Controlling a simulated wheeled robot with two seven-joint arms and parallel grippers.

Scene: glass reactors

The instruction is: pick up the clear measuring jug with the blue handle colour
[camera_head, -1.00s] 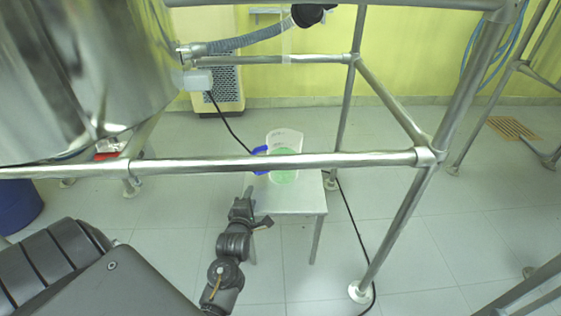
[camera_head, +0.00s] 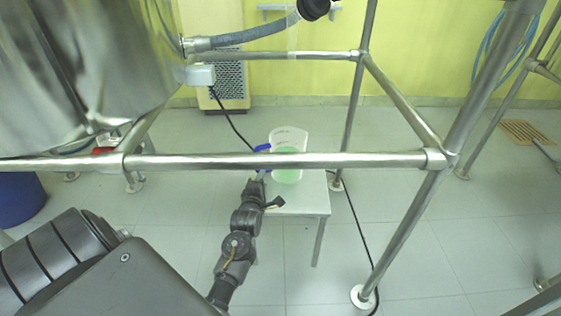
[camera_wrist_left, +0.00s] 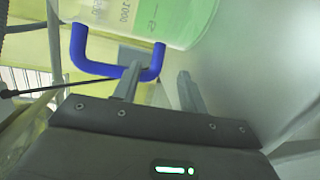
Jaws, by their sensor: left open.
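The clear measuring jug (camera_head: 288,137) with green contents stands on a small grey stool (camera_head: 307,200). Its blue handle (camera_head: 263,149) faces left, and a frame bar hides part of the jug. In the left wrist view the jug (camera_wrist_left: 150,15) is at the top, with its blue handle (camera_wrist_left: 92,66) reaching down to the fingers. My left gripper (camera_head: 258,180) is at the handle, and it is open in the left wrist view (camera_wrist_left: 160,90). One finger overlaps the handle's right part; the other is to the right of it. I cannot tell whether they touch. My right gripper is not in view.
A horizontal metal bar (camera_head: 230,161) crosses in front of the jug, with slanted frame posts (camera_head: 410,220) on the right. A large steel vessel (camera_head: 75,65) is at upper left. A black cable (camera_head: 350,220) runs along the floor right of the stool.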

